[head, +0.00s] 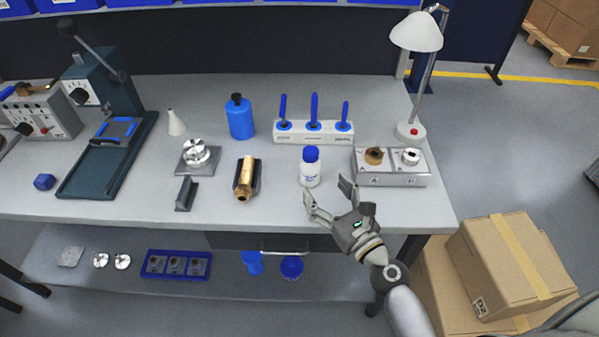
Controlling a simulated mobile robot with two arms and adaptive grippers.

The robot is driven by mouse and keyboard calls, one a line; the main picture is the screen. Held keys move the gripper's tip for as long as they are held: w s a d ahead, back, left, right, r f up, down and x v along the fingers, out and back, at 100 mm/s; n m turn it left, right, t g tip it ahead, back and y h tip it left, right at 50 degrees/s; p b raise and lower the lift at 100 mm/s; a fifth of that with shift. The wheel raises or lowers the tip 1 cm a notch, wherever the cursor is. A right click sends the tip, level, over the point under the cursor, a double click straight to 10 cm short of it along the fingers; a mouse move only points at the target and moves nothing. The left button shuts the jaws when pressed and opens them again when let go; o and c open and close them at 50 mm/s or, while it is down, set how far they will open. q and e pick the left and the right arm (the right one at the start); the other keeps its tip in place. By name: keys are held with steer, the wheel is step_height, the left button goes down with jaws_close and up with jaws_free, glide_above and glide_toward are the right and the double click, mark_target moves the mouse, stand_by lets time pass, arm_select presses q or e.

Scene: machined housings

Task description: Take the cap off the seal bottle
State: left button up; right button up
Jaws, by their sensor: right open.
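The seal bottle (310,172) is a small white bottle with a printed label. It stands upright on the workbench, right of the middle. Its blue cap (311,154) sits on top of it. My right gripper (327,198) is open and empty just in front of the bottle and slightly to its right, with its fingers spread. It looks apart from the bottle. My left gripper is not in the head view.
A rack with blue-handled tools (313,138) stands behind the bottle. A grey box with two fittings (390,179) and a lamp (412,80) are at right. A brass part in a cradle (246,180) lies left. Cardboard boxes (505,262) stand beyond the bench's right edge.

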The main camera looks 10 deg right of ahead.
mark_target(315, 174)
steer(key=shift+s+d+f+m+h, duration=0.15)
steer(key=shift+d+f+m+h, duration=0.2)
steer(key=shift+d+h, duration=0.2)
steer(key=shift+w+d, duration=0.1)
steer(key=shift+w, duration=0.25)
steer(key=w, duration=0.2)
steer(key=w+a+p, duration=0.1)
steer(key=w, duration=0.1)
steer(key=shift+w, duration=0.2)
steer(key=shift+w+a+f, duration=0.2)
steer(key=shift+w, duration=0.75)
steer(key=shift+w+a+f, duration=0.15)
steer(key=shift+w+a, duration=0.1)
steer(key=shift+w, duration=0.65)
steer(key=shift+w+a+f, duration=0.2)
steer(key=shift+w, duration=0.75)
steer(key=shift+s, duration=0.1)
steer(key=c, duration=1.2)
